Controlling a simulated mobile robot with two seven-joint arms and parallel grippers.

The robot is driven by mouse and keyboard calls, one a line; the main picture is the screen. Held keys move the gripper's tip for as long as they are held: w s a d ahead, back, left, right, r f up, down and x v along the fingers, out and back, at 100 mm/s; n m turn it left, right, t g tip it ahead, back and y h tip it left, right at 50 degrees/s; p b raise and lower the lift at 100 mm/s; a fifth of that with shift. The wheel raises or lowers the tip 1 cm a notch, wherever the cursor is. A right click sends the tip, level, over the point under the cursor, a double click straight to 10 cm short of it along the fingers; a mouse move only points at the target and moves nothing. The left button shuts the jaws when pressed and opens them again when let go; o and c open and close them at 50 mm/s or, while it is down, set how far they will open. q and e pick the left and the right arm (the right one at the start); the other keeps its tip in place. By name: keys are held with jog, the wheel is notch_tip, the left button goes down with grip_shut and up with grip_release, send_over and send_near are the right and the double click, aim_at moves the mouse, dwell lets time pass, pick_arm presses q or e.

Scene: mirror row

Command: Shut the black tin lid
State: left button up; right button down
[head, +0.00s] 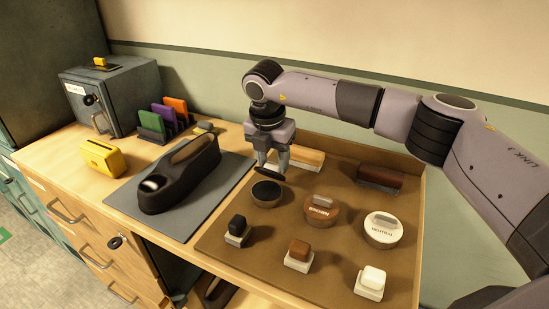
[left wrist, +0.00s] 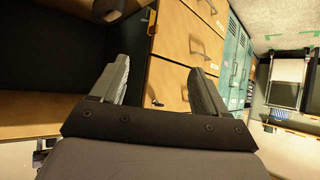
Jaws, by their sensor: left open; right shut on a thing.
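The black tin (head: 267,196) stands on the brown mat, in the left of the row of round tins. Its dark lid (head: 262,174) is tilted up above the tin's back side, between my right fingertips. My right gripper (head: 271,167) comes down from above, behind the tin, and is shut on that lid. Whether the lid is hinged to the tin I cannot tell. My left gripper (left wrist: 162,76) shows only in the left wrist view, open and empty, with drawer fronts beyond it.
A brown tin (head: 321,209) and a neutral tin (head: 382,230) stand to the right. Several small daubers stand in front, brushes behind.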

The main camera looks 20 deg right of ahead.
aim_at(267, 170)
jog(key=h+b, duration=0.1)
jog(key=b, duration=0.1)
jog(key=s+a+t+h+b, duration=0.1)
jog(key=b, duration=0.1)
jog(key=f+t+h+b, duration=0.1)
jog(key=b, duration=0.1)
jog(key=shift+s+a, duration=0.2)
jog(key=shift+a, duration=0.15)
jog(key=shift+s+a+f+t+b, duration=0.15)
jog(key=shift+t+b, duration=0.25)
jog(key=shift+b, duration=0.35)
jog(key=shift+h+b, duration=0.4)
jog(key=shift+b, duration=0.1)
jog(key=shift+s, duration=0.1)
jog(key=shift+r+t, duration=0.2)
jog(key=shift+t, duration=0.1)
jog(key=c, duration=0.5)
grip_release()
jog(key=shift+a, duration=0.1)
